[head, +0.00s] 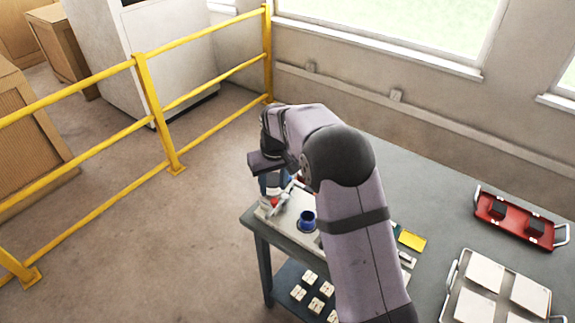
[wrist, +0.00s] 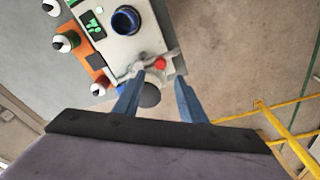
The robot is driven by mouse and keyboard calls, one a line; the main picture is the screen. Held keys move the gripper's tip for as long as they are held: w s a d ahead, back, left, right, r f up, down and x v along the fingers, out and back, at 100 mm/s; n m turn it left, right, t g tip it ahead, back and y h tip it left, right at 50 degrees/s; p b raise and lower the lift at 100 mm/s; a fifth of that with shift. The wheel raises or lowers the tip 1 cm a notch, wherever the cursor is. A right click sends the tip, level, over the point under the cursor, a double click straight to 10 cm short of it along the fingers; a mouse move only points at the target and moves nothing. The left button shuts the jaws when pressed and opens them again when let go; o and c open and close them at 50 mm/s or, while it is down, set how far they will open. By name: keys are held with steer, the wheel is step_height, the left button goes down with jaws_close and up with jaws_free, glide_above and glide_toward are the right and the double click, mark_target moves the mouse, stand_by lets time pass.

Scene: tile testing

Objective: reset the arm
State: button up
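My gripper (head: 270,186) hangs over the left end of the table in the head view, partly hidden behind its own wrist. In the wrist view, the two blue fingers of my gripper (wrist: 158,84) stand apart with a gap between them. No held object can be made out. A pale panel (wrist: 152,42) with a red button (wrist: 160,63) lies beyond the fingertips. A dark round thing (wrist: 151,96) shows between the fingers, seemingly lower down. My arm reaches over the table from the lower right and hides part of it.
A blue cup-like fixture (head: 307,221) stands on the panel. A yellow piece (head: 412,241) lies right of my arm. A red tray (head: 512,233) with black blocks and a tray (head: 462,302) of pale tiles are farther right. Yellow railing (head: 158,110) stands left, with open floor between.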

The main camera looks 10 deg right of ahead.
steer(key=shift+w, duration=0.3)
steer(key=s+d+f+m+g, duration=0.15)
steer(key=s+f, duration=0.25)
steer(key=s, duration=0.4)
steer(key=s+d+f+n+g, duration=0.15)
steer(key=s+f, duration=0.25)
steer(key=s, duration=0.4)
steer(key=s+d+r+m+b, duration=0.1)
steer(key=s+d+r, duration=0.2)
steer(key=s, duration=0.4)
steer(key=s+d+r+m+t+b, duration=0.1)
steer(key=s+d+r+m, duration=0.1)
steer(key=s, duration=0.5)
steer(key=shift+s+d+r+b, duration=0.3)
steer(key=shift+s+d+r, duration=0.05)
steer(key=shift+d+r, duration=0.3)
